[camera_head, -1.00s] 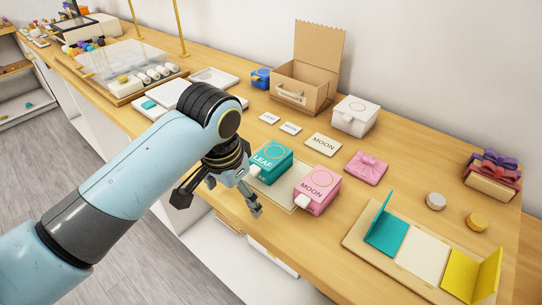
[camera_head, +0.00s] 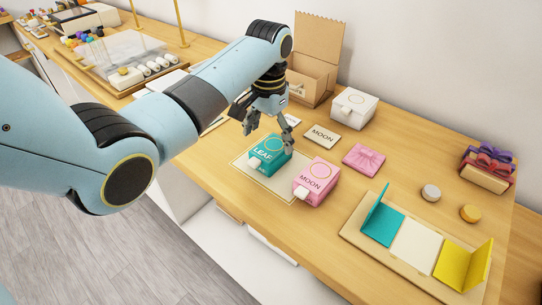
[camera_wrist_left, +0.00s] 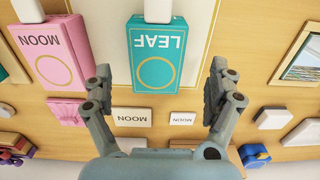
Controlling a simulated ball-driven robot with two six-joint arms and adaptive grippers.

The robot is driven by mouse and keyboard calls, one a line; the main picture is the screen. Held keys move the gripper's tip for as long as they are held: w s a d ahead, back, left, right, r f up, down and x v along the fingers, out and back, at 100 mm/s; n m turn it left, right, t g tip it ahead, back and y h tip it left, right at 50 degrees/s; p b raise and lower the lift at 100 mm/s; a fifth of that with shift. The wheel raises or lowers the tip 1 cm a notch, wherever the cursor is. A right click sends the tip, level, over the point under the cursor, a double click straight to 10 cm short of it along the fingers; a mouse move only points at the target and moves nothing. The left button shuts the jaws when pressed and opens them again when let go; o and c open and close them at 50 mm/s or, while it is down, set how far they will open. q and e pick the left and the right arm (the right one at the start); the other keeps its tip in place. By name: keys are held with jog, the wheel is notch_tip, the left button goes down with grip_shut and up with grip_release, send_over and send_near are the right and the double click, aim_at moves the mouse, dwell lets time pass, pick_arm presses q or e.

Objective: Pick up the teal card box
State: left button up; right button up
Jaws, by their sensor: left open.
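The teal card box (camera_head: 268,154), marked LEAF with a gold ring, stands on a pale mat (camera_head: 247,182) on the wooden counter. In the left wrist view the teal box (camera_wrist_left: 156,60) appears upside down, ahead of and between the fingers. My left gripper (camera_head: 268,130) is open and empty, with its fingers just above the far end of the box in the head view. In the left wrist view the left gripper (camera_wrist_left: 164,92) shows both fingers spread wider than the box. My right gripper is not in view.
A pink MOON box (camera_head: 316,181) stands close to the right of the teal box. A MOON card (camera_head: 322,134), a white box (camera_head: 354,107) and a cardboard box (camera_head: 312,75) stand behind.

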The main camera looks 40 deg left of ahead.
aim_at(268, 149)
pick_arm(q)
jog(key=f, duration=0.2)
jog(key=s+f, duration=0.1)
jog(key=f, duration=0.1)
jog(key=shift+d+f+p, duration=0.2)
jog(key=shift+f+p, duration=0.1)
jog(key=shift+p, duration=0.05)
jog(key=shift+w+f, duration=0.1)
jog(key=shift+f, duration=0.25)
jog(key=shift+c, duration=0.5)
jog(key=c, duration=1.2)
